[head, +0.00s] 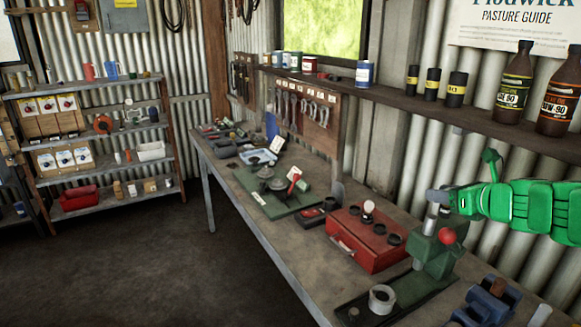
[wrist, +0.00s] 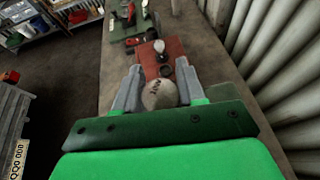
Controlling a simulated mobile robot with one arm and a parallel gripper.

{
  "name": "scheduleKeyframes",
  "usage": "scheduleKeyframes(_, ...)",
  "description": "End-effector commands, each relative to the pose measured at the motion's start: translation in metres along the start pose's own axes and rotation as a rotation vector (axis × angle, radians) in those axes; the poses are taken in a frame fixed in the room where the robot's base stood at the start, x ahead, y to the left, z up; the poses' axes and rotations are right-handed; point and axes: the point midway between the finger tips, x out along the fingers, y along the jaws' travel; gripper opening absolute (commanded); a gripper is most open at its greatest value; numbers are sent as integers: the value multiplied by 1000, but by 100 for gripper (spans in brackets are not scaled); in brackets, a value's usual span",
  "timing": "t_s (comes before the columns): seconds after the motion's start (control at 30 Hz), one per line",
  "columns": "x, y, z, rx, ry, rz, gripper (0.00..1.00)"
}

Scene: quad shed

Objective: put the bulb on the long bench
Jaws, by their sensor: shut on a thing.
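My gripper (wrist: 157,92) is shut on a round, pale thing with dark markings on its end, which looks like the bulb (wrist: 160,97). In the head view my gripper (head: 435,212) is at the right, above the long bench (head: 330,232), close to a green press; the held bulb is hard to make out there. The long bench also runs down the middle of the wrist view (wrist: 117,72). A second white, bulb-like thing (head: 369,207) stands on the red box on the bench, ahead of the gripper (wrist: 158,46).
The red box (head: 362,244) carries several dark rings. A green press (head: 436,258) with a red knob and a blue vise (head: 486,308) stand nearby. A shelf with bottles (head: 514,85) overhangs the bench. A green mat (head: 290,205) holds parts; bare bench shows along the front edge.

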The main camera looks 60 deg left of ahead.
Motion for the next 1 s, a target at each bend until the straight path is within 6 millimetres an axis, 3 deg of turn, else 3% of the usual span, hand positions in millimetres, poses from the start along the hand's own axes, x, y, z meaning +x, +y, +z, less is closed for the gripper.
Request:
scheduleKeyframes(0.23,32,39,19,-34,-1,76,9)
scheduleKeyframes(0.47,70,64,9,-40,1,104,9)
scheduleKeyframes(1.0,168,147,-23,-65,3,165,9)
